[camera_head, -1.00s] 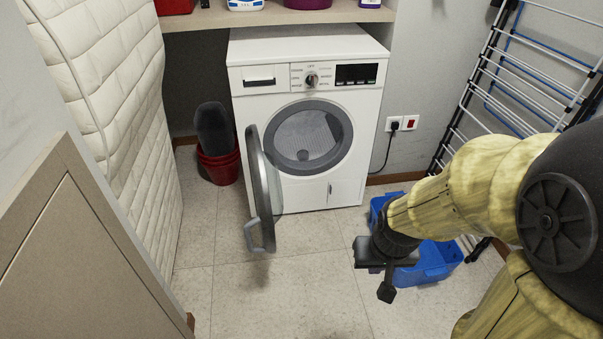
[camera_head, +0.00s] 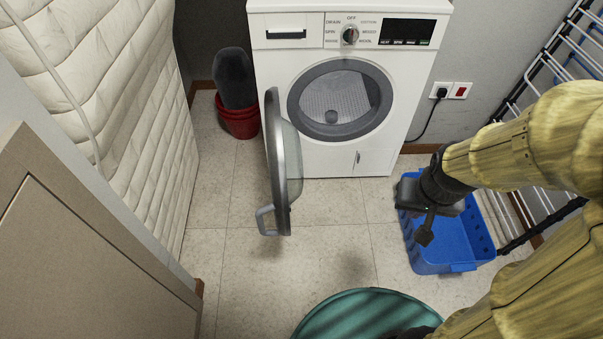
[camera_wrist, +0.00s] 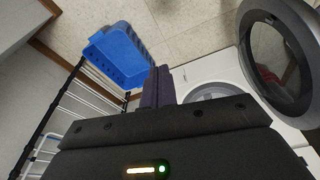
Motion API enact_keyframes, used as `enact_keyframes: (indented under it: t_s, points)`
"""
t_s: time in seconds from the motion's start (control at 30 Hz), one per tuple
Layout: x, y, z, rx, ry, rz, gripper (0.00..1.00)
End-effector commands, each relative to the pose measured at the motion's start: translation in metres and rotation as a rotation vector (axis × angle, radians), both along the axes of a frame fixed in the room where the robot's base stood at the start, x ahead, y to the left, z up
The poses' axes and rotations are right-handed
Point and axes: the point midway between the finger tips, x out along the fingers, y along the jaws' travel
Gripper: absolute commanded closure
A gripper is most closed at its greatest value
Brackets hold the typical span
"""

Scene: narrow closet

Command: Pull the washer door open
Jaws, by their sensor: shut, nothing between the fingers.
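The white washer (camera_head: 345,165) stands against the back wall, its round drum opening showing dark grey rim and metal inside. Its round door (camera_head: 284,160) is swung wide open to the left, standing out from the front, with a grey handle (camera_head: 264,220) at its free edge. The door also shows at the right of the wrist view (camera_wrist: 285,60). My gripper (camera_head: 424,238) is at the right, in front of the washer and over the blue basket, well apart from the door and its handle. Its fingers (camera_wrist: 160,85) are shut and empty.
A blue basket (camera_head: 440,255) sits on the floor at the right, beside a drying rack (camera_head: 535,85). A red bucket (camera_head: 238,120) stands left of the washer. A quilted mattress (camera_head: 120,100) lines the left side. A teal round object (camera_head: 345,312) is at the bottom. Floor before the washer is clear.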

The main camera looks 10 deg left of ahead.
Motion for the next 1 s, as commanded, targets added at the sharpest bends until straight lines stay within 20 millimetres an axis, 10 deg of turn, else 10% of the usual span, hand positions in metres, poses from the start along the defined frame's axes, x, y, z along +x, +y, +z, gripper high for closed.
enact_keyframes:
  t_s: [0.47, 1.0]
  points:
    - [0.010, 0.006, 0.012, 0.043, 0.062, -0.072, 1.00]
    - [0.069, 0.076, 0.028, 0.350, 0.513, -0.611, 1.00]
